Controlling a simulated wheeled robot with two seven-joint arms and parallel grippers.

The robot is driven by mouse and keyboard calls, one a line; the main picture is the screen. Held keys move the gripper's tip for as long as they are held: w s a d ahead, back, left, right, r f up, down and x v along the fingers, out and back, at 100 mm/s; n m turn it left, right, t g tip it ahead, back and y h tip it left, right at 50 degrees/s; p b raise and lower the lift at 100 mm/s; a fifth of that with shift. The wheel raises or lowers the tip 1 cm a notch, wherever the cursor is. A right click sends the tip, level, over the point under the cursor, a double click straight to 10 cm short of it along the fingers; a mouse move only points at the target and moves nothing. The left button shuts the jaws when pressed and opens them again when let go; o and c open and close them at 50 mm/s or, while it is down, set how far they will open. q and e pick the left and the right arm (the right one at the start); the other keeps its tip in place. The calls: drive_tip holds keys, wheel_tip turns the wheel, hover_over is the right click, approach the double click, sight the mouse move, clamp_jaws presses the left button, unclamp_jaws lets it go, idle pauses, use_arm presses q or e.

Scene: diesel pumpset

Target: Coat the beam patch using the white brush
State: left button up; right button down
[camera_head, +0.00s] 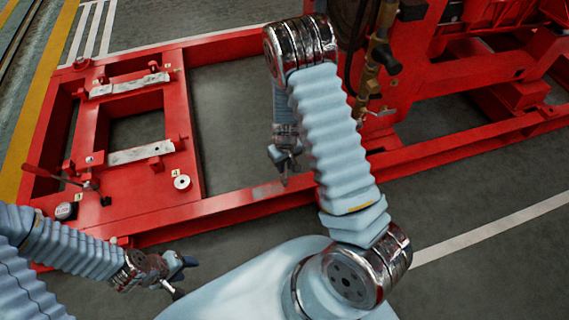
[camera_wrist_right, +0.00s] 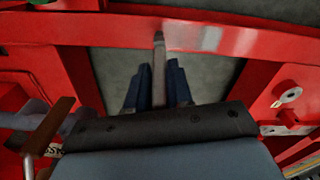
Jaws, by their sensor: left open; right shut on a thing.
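My right gripper (camera_head: 284,158) hangs over the near red beam (camera_head: 230,202) of the pumpset frame. In the right wrist view its blue fingers (camera_wrist_right: 158,88) are shut on a slim, pale grey-brown brush (camera_wrist_right: 158,72) that points away from the wrist. The brush tip overlaps the beam in that view; I cannot tell whether it touches. A pale grey patch (camera_head: 268,190) lies on the beam, just left of the brush tip in the head view. The patch (camera_wrist_right: 211,38) shows right of the tip in the wrist view. My left gripper (camera_head: 178,276) is open and empty, low at the left.
Red frame plates with grey metal bars (camera_head: 140,153) and a white ring (camera_head: 182,182) lie left. A red-handled lever (camera_head: 52,175) stands at the left edge. Brass pipework (camera_head: 376,55) rises right of my right gripper. Bare grey floor (camera_head: 232,110) shows inside the frame.

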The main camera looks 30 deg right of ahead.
drive_tip(key=shift+f+b, duration=0.85)
drive_tip(key=shift+f, duration=0.15)
idle(0.5)
drive_tip(key=shift+a+r, duration=0.1)
drive_tip(key=shift+a, duration=0.05)
